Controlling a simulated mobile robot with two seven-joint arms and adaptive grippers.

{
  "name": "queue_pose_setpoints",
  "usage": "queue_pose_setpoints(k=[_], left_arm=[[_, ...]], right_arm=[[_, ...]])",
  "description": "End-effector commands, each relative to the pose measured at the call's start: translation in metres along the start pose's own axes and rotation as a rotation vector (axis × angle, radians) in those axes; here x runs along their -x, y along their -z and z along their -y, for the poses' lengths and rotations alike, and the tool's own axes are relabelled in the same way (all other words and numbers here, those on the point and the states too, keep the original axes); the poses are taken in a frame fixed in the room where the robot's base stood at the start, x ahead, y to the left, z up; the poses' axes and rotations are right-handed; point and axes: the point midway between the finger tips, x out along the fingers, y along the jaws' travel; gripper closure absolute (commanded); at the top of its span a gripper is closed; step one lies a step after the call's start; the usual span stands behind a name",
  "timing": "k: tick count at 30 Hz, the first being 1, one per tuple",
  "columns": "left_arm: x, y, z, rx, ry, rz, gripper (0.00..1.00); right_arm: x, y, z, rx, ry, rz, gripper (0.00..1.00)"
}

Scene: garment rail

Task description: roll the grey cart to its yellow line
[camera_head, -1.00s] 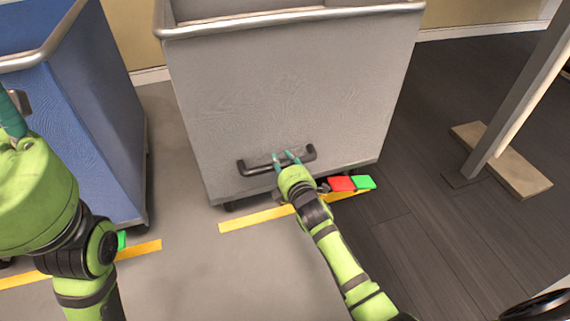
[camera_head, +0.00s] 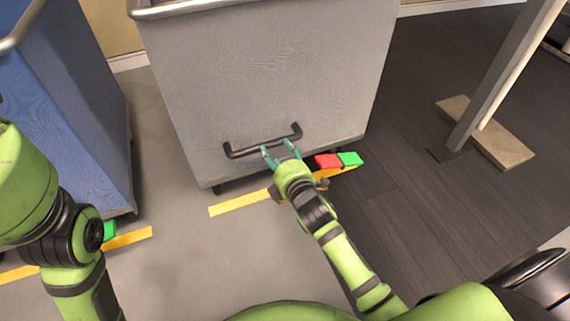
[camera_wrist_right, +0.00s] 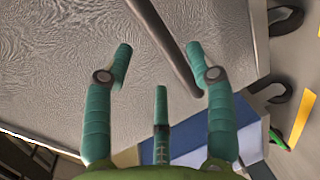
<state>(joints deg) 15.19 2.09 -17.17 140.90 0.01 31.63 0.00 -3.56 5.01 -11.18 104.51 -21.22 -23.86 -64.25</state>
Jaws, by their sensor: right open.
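The grey cart (camera_head: 260,80) stands at the top middle of the head view, just behind its yellow line (camera_head: 238,203). The black handle (camera_head: 238,153) is low on its front. My right gripper (camera_head: 278,149) is open at the handle. In the right wrist view, the handle bar (camera_wrist_right: 165,40) runs slantwise between the spread fingertips (camera_wrist_right: 158,55); I cannot tell whether they touch it. A red pedal (camera_head: 328,161) and a green pedal (camera_head: 350,158) stick out at the cart's lower right. My left arm is at the left edge; its fingers are not visible.
A blue cart (camera_head: 65,120) stands left of the grey cart, with a green pedal (camera_head: 109,230) and its own yellow line (camera_head: 130,238). A post on a wooden foot (camera_head: 502,148) stands on the dark floor at right. Grey floor in front is clear.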

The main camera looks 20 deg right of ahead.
Motion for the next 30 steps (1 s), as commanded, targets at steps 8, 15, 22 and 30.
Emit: queue_pose_setpoints(k=[8,15,22,30], left_arm=[[0.000,0.000,0.000,0.000,0.000,0.000,0.60],[0.000,0.000,0.000,0.000,0.000,0.000,0.60],[0.000,0.000,0.000,0.000,-0.001,0.000,0.60],[-0.001,-0.002,0.000,0.001,0.000,0.012,0.60]], right_arm=[[0.046,0.000,0.001,0.001,0.001,-0.001,0.44],[0.055,0.000,0.000,0.001,-0.001,0.000,0.44],[0.055,0.000,0.000,0.001,-0.001,0.000,0.44],[0.057,0.003,-0.009,-0.020,-0.018,-0.012,0.44]])
